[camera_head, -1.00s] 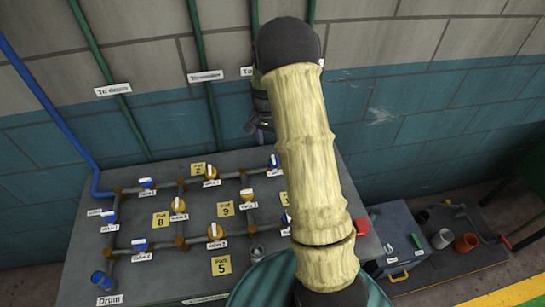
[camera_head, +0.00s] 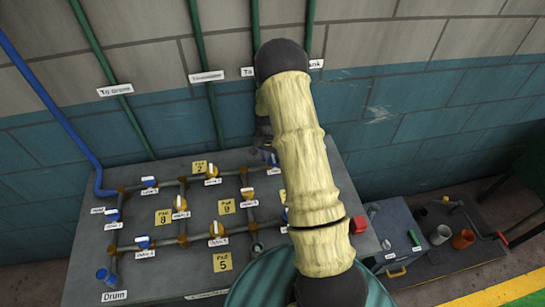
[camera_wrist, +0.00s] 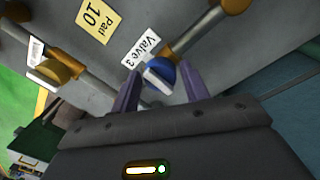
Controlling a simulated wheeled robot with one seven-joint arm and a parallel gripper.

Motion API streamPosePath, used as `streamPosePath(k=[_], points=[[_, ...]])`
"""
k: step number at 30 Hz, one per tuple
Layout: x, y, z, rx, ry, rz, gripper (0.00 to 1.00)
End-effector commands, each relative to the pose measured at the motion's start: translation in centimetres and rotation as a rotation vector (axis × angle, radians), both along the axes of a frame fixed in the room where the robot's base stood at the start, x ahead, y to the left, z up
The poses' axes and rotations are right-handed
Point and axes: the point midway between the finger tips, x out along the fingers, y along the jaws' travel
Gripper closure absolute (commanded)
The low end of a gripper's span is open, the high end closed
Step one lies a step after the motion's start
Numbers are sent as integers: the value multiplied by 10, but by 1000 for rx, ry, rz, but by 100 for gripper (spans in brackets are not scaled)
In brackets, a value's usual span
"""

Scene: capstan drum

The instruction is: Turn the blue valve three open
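Valve three is a blue knob (camera_wrist: 161,72) with a white bar across its top, beside the label "Valve 3" (camera_wrist: 141,46). In the wrist view the white bar lies roughly crosswise to the adjoining pipe (camera_wrist: 197,32). My gripper (camera_wrist: 159,80) is open, with one purple finger on each side of the knob. I cannot tell whether either finger touches it. In the head view the blue knob (camera_head: 273,159) sits at the back right of the panel, and my arm hides most of my gripper there.
The grey panel (camera_head: 180,272) carries pipes, several other blue and yellow valves, and yellow pad notes. A green drum (camera_head: 262,285) stands in front. A grey toolbox (camera_head: 392,250) and cups are to the right.

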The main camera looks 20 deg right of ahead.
Motion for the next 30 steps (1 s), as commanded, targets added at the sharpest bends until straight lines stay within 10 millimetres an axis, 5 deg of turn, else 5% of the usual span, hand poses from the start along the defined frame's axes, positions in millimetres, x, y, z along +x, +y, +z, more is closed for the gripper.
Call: streamPosePath(k=[5, 17, 30], points=[[0, 0, 0, 0, 0, 0, 86], [0, 0, 0, 1, 1, 50, 86], [-1, -1, -1, -1, 1, 340, 86]])
